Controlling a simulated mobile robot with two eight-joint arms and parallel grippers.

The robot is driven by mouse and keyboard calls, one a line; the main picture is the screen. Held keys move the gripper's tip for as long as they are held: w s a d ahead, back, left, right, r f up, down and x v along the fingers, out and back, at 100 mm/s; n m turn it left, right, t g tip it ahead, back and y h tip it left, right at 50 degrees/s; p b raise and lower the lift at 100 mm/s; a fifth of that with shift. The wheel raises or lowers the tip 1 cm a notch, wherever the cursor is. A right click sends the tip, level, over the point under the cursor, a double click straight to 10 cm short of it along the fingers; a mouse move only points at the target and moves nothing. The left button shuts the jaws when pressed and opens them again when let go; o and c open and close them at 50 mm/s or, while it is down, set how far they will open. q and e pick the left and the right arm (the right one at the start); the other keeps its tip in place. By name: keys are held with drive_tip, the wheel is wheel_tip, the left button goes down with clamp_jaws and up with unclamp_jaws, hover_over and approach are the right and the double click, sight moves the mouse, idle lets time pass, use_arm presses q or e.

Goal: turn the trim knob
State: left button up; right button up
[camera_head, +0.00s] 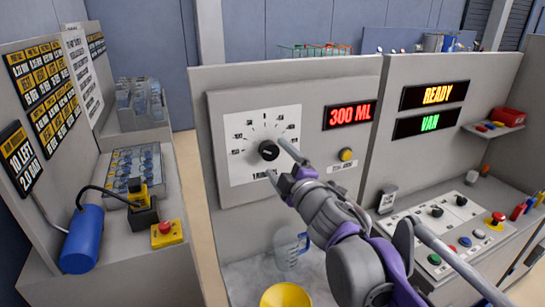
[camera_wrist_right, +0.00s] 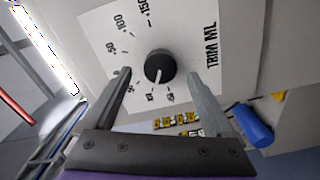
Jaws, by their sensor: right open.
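The trim knob (camera_head: 268,150) is a round black knob with a pale pointer mark, on a white dial plate (camera_head: 240,172) fixed to the grey upright panel. In the right wrist view the knob (camera_wrist_right: 159,66) sits ahead of my right gripper (camera_wrist_right: 160,80), between the lines of its two fingers. My right gripper (camera_head: 281,160) is open and empty in front of the dial, with one finger above right of the knob and one below it. I cannot tell whether a finger touches it. My left gripper is not in view.
A red display (camera_head: 350,115) reads 300 ML, with a yellow button (camera_head: 346,154) below it. A clear jug (camera_head: 288,248) and a yellow funnel or bowl (camera_head: 286,295) stand below the panel. A control desk (camera_head: 450,225) with knobs and buttons is at right.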

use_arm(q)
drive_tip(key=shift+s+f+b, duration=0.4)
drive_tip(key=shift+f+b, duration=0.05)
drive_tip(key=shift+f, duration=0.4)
use_arm(e)
drive_tip(key=v, duration=0.6)
drive_tip(key=s+d+f+m+g+h, duration=0.2)
drive_tip(key=s+d+f+m+h, duration=0.2)
drive_tip(key=d+f+m, duration=0.3)
drive_tip(key=s+d+f+m+g+h, duration=0.1)
drive_tip(key=s+d+f+m+h, duration=0.35)
drive_tip(key=d+f, duration=0.35)
drive_tip(key=s+a+f+m+g+y, duration=0.1)
drive_tip(key=s+f+m+g, duration=0.5)
drive_tip(key=s+f, duration=1)
wheel_tip(320, 180, down, 3)
drive_tip(key=shift+s+a+f+m+g, duration=0.25)
drive_tip(key=shift+a+m+g, duration=0.1)
drive_tip(key=shift+g, duration=0.65)
